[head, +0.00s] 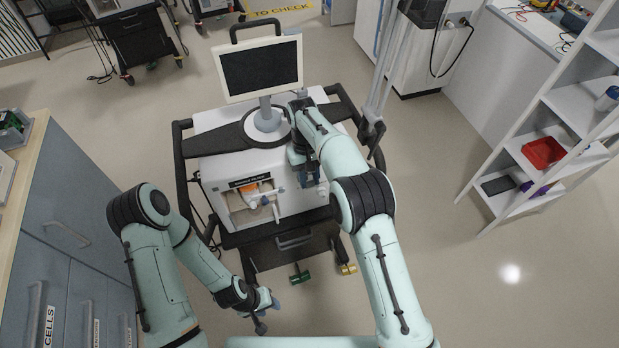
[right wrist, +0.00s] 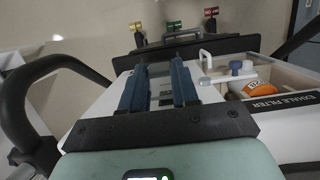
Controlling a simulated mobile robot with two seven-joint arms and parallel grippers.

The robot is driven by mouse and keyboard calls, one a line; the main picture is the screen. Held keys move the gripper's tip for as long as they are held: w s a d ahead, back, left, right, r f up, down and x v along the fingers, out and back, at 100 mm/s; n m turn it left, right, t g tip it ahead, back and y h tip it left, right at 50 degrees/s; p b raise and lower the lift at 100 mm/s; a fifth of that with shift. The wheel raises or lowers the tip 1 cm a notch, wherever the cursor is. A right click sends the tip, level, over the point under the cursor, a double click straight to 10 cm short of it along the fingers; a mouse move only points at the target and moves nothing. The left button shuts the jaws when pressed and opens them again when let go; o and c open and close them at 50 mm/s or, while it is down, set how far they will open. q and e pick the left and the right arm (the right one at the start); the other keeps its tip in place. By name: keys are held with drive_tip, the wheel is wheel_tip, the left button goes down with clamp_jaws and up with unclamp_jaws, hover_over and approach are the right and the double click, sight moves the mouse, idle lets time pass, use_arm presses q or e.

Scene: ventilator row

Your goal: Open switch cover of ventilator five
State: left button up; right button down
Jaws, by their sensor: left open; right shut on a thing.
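The ventilator (head: 220,170) stands on a dark-framed cart with a screen (head: 262,68) on top. Its front has an open recess with an orange part (head: 248,187). My right gripper (head: 310,178) is at the front, right of that recess. In the right wrist view my right gripper (right wrist: 160,88) has its two blue fingers on either side of a small pale part, apparently the switch cover, mostly hidden between them. It is shut on that part; the cover's angle cannot be told. My left gripper (head: 266,306) is open and empty, low in front of the cart.
The cart's black handle rail (right wrist: 60,65) runs beside the ventilator. Green (head: 300,274) and yellow (head: 347,268) fittings stick out below the cart's front. Grey drawers (head: 60,215) stand left and a white shelf (head: 520,195) right. The floor at the lower right is clear.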

drive_tip(key=shift+f, duration=0.1)
drive_tip(key=c, duration=0.8)
unclamp_jaws()
drive_tip(key=shift+c, duration=0.2)
